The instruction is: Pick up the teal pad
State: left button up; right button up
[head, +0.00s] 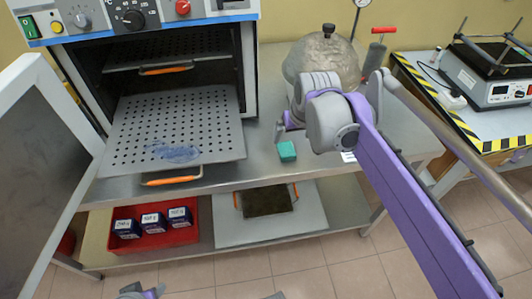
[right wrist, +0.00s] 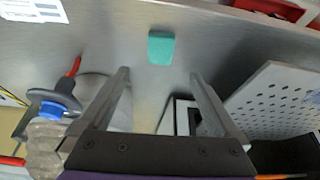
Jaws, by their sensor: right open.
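The teal pad (head: 287,151) is a small block lying flat near the front edge of the grey metal bench. It also shows in the right wrist view (right wrist: 161,48), just beyond and between the fingertips. My right gripper (right wrist: 159,76) is open and empty, with its two fingers apart and the pad not between them. In the head view, my right gripper (head: 282,126) is partly hidden by its own wrist, above the bench and close to the pad.
An open oven with a perforated shelf (head: 190,105) pulled out stands left of the pad. A rounded, lidded vessel (head: 322,60) stands behind my right wrist. A red bin (head: 185,237) of dark boxes sits on the lower shelf. A hotplate device (head: 490,85) stands at right.

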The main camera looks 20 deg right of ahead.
send_over(286, 149)
jog(key=s, duration=0.3)
jog(key=f, duration=0.4)
jog(key=shift+w+f+b, duration=0.2)
jog(key=shift+w+b, duration=0.05)
jog(key=shift+b, duration=0.15)
jog(key=shift+b+x, duration=0.65)
jog(key=shift+x, duration=2.1)
jog(key=shift+a, duration=0.2)
jog(key=c, duration=1.4)
notch_tip(286, 149, up, 10)
jog(key=shift+s+r+p, duration=0.1)
jog(key=shift+p, duration=1)
jog(key=shift+c, duration=0.2)
